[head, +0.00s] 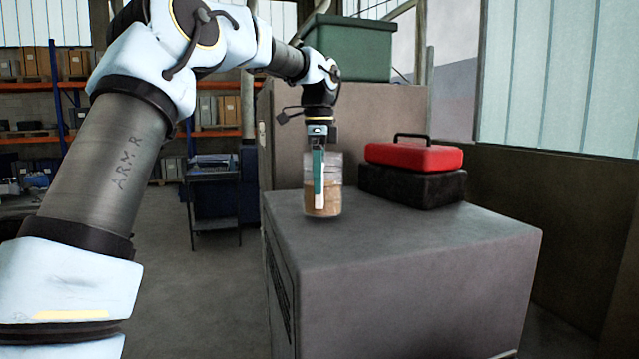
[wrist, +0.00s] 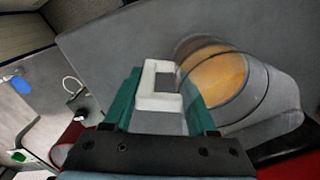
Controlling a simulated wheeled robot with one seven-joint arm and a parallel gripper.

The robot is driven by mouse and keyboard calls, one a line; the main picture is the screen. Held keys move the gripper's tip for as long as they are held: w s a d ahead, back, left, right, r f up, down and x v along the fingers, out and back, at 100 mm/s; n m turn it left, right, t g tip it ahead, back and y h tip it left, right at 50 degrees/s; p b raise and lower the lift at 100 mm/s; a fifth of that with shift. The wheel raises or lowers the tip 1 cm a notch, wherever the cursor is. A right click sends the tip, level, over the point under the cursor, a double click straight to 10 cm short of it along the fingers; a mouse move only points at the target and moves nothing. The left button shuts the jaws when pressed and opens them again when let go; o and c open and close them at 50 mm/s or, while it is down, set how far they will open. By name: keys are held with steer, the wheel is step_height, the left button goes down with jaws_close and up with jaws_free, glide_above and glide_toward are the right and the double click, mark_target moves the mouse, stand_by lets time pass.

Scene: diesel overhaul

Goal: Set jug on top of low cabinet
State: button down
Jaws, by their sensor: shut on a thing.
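The jug (head: 332,198) is a clear vessel with brown-orange contents and a pale handle. My gripper (head: 318,168), with teal fingers, is shut on the handle and points down over the cabinet. The jug looks upright over the left part of the low cabinet's grey top (head: 420,240). I cannot tell whether its base touches the top or hangs just above it. In the wrist view the white handle (wrist: 147,101) is between my fingers (wrist: 162,85). The jug body (wrist: 222,78) is to their right, with the grey cabinet top (wrist: 115,50) behind it.
A red toolbox (head: 415,156) sits on a black case (head: 412,187) at the back right of the cabinet top. A taller cabinet with a green bin (head: 350,50) stands behind. The front and right of the top are clear. A dark cart (head: 212,180) stands left.

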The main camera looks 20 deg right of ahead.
steer(key=shift+f, duration=0.75)
steer(key=shift+c, duration=1)
jaws_free()
step_height(320, 180, up, 12)
steer(key=shift+r, duration=0.1)
steer(key=shift+s, duration=0.1)
